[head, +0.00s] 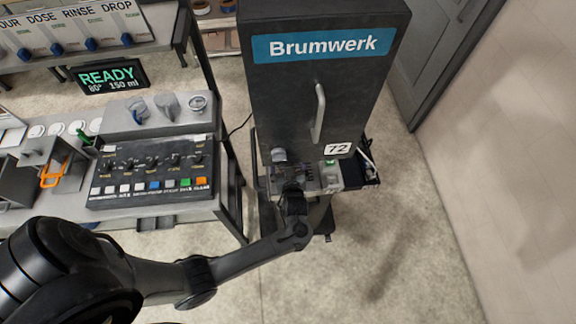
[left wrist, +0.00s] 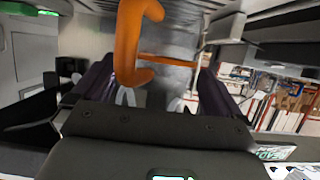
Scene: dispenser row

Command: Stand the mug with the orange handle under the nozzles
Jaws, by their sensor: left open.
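The mug shows close up in the left wrist view. Its orange handle (left wrist: 133,42) is at the top centre and its grey, shiny body (left wrist: 178,76) is just behind. My left gripper (left wrist: 155,88) is open, with a dark finger on either side of the mug's lower body; whether they touch it is unclear. In the head view the left gripper (head: 291,184) is at the lower front of the black Brumwerk machine (head: 330,115). The mug cannot be made out there, and the nozzles cannot be clearly identified. My right gripper is not in view.
A bench at left holds a button panel (head: 150,170) and a READY display (head: 108,77). An orange loop (head: 52,178) shows at the bench's left. The machine's front has a vertical handle (head: 319,112). The floor (head: 420,230) to the right is clear.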

